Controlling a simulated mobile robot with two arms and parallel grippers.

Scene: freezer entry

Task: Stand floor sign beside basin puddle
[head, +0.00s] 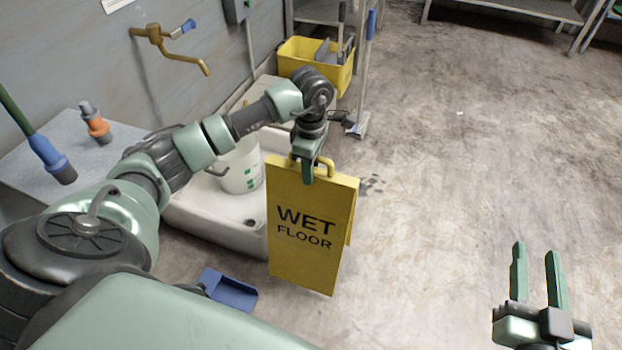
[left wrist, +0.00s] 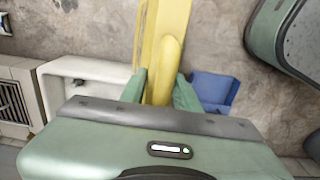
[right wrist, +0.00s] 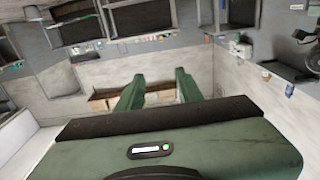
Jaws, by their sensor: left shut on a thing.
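The yellow floor sign (head: 312,228), lettered WET FLOOR, hangs upright in front of the white basin (head: 242,232). My left gripper (head: 308,172) is shut on the handle at its top. In the left wrist view the sign (left wrist: 164,40) runs between the two green fingers (left wrist: 160,90). I cannot tell whether its lower edge touches the floor. A small dark wet patch (head: 373,184) shows on the floor just right of the sign, partly hidden behind it. My right gripper (head: 537,275) is open and empty at the lower right, over bare floor.
A white bucket (head: 243,170) stands in the basin. A blue dustpan (head: 228,289) lies on the floor in front. A yellow mop bucket (head: 318,62) and a blue-handled tool (head: 362,90) stand behind. The floor to the right is clear.

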